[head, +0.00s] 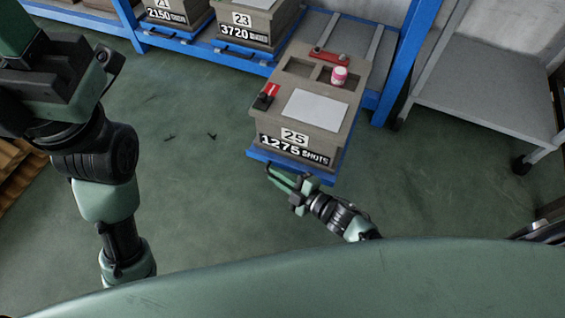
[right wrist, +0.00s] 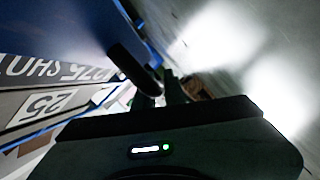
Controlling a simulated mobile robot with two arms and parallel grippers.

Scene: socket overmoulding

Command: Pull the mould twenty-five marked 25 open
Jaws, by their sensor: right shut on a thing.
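The mould twenty-five (head: 355,98) is a grey-brown block with a "25" plate and a "1275 SHOTS" label on its front. It sits on a blue tray (head: 333,177) standing out in front of the blue rack. In the right wrist view its upside-down labels (right wrist: 47,106) show at the left. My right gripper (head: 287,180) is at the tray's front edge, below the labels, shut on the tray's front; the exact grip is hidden. My left arm stands at the left, with its gripper end (head: 58,75) at the top left, away from the mould; its fingers cannot be made out.
Moulds marked 23 (head: 249,24) and 21 (head: 176,12) stand on the blue rack (head: 428,30) behind. A pink-and-white pot (head: 339,76) and a red item (head: 329,54) are on mould 25. A grey wheeled cart (head: 485,85) stands at the right.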

